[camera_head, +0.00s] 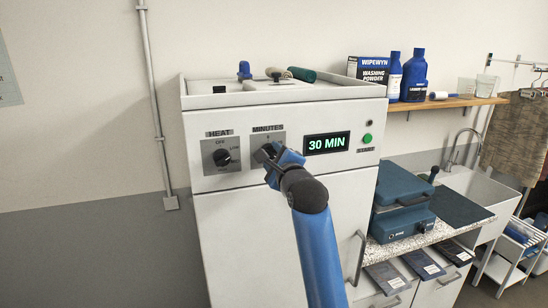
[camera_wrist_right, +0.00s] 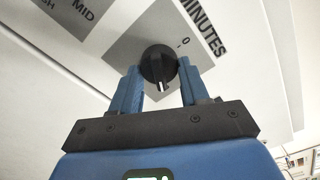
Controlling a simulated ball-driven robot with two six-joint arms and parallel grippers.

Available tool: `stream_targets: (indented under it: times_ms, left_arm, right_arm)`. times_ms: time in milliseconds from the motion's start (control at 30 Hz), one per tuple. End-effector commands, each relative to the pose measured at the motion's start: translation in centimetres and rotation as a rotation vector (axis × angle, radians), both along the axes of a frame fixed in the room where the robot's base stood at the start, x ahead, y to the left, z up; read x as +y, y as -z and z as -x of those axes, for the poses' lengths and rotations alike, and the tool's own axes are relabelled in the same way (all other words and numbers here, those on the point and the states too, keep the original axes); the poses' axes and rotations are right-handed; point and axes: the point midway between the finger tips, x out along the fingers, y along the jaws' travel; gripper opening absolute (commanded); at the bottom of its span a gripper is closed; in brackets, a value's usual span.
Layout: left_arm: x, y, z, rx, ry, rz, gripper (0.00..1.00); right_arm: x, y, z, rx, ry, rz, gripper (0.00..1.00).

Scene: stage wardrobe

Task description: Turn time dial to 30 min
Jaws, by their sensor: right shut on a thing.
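The black time dial (camera_wrist_right: 158,64) sits on a grey plate under the word MINUTES on the front of a white cabinet (camera_head: 232,239). The display (camera_head: 326,143) beside it reads 30 MIN in green. My right gripper (camera_head: 274,158) is at the dial in the head view and hides much of it. In the right wrist view the blue fingers (camera_wrist_right: 158,90) stand on both sides of the dial, shut on it. The dial's white mark points down toward the gripper. My left gripper is not in view.
The HEAT dial (camera_head: 222,157) is left of the time dial. A green START button (camera_head: 367,138) is right of the display. A blue case (camera_head: 402,205) stands on the counter at the right, near a sink (camera_head: 462,185). Bottles stand on a shelf (camera_head: 450,102) above.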

Motion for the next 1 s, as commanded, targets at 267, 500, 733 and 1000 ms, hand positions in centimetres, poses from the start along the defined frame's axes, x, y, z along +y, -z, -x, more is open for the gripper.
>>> stream_targets:
  times_ms: [267,500,733,1000]
  left_arm:
    - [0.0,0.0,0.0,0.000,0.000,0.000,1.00]
    - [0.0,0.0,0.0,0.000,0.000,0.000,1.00]
    - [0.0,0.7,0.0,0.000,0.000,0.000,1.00]
    - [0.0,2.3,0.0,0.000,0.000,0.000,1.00]
  right_arm:
    - [0.0,0.1,0.0,0.002,0.000,0.002,0.69]
    - [0.0,0.1,0.0,0.001,-0.001,0.001,0.69]
    - [-0.4,0.2,1.3,-0.002,0.000,0.001,0.69]
    - [-1.7,0.4,5.1,-0.002,0.000,0.000,0.69]
